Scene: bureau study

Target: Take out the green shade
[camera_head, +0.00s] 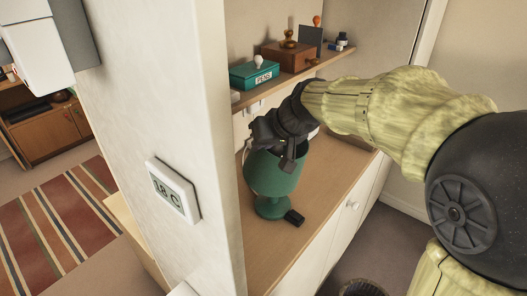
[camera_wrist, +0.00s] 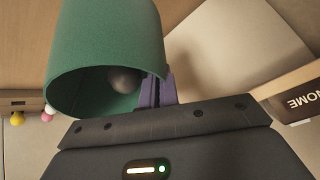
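The green shade (camera_head: 273,174) sits on a green lamp base (camera_head: 272,208), upright on the wooden top of a cabinet in the niche. My gripper (camera_head: 289,153) reaches down to the shade's upper rim from above. In the wrist view, the green shade (camera_wrist: 105,45) opens toward the camera, with a round grey bulb inside. The fingers of my gripper (camera_wrist: 160,90) are close together at the right side of the rim, with the shade's wall between them and no clear gap. The lower fingertips are partly hidden by the shade.
A shelf above the lamp (camera_head: 300,70) holds a green PENS box (camera_head: 255,75), a brown wooden box (camera_head: 290,57) and stamps. A small black object (camera_head: 294,217) lies beside the lamp base. A white wall with a thermostat (camera_head: 173,190) stands close at the left.

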